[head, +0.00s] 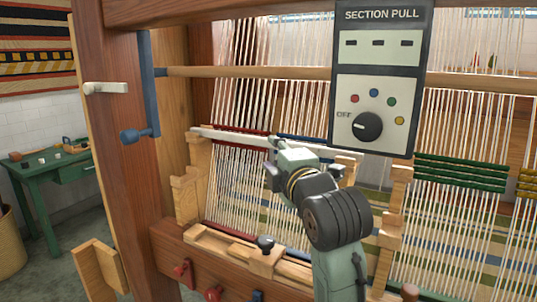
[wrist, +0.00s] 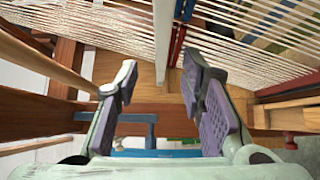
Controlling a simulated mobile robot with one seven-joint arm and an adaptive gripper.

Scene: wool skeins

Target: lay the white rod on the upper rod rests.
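The white rod (head: 235,136) runs across the front of the warp threads in the head view. Its left end lies at the top of the left stepped wooden rest (head: 200,152). Its right end shows beyond my gripper, over a wooden piece (head: 347,172); I cannot tell if it touches. A taller wooden rest (head: 400,176) stands further right. My gripper (head: 277,153) is at the rod's middle and hides part of it. In the wrist view, my gripper (wrist: 160,75) has its fingers apart, with the white rod (wrist: 162,35) between the tips and gaps on both sides.
The section pull control box (head: 375,80) hangs close above right. A round wooden bar (head: 290,73) crosses above, with a blue crank (head: 149,90) at left. A black knob (head: 265,243) stands on the lower beam. Red and blue slats lie behind the rod.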

